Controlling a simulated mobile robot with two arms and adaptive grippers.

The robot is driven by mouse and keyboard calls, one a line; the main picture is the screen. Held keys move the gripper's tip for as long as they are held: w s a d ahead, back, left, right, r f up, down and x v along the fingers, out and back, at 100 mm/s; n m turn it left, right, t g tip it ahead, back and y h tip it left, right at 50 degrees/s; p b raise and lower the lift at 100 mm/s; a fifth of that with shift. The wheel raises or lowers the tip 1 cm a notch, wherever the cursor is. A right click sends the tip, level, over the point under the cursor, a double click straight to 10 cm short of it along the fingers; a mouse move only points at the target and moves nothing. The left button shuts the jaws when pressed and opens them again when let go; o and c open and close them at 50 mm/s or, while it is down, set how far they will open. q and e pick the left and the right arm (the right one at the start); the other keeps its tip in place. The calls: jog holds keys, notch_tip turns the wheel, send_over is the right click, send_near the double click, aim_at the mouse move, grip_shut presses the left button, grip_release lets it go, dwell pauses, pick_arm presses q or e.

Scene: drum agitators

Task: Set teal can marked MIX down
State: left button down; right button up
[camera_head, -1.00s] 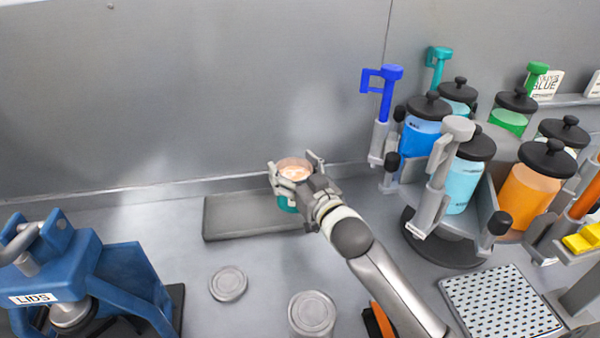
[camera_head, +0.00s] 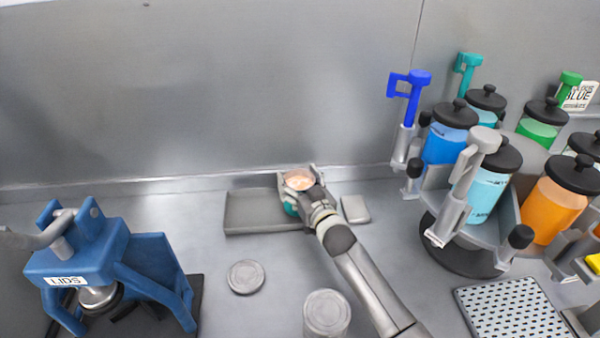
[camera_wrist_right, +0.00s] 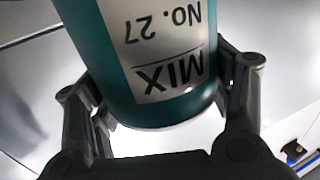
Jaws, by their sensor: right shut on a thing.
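The teal can marked MIX (camera_head: 291,209) is upright, with peach-coloured contents showing at its open top. My right gripper (camera_head: 300,184) is shut on the can, with a finger on each side. In the right wrist view the can (camera_wrist_right: 125,100) fills the upper middle between the fingers, its label reading MIX and No. 27 upside down. My left gripper is not in view.
A round lid (camera_head: 246,277) and a silver can (camera_head: 327,314) are in front. A blue LIDS press (camera_head: 110,262) stands left, a rack of colour canisters (camera_head: 487,190) right, above a perforated plate (camera_head: 512,308).

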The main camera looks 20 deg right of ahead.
jog(key=shift+f, duration=0.55)
jog(key=shift+f, duration=0.1)
jog(key=o, duration=2)
jog(key=shift+f, duration=0.15)
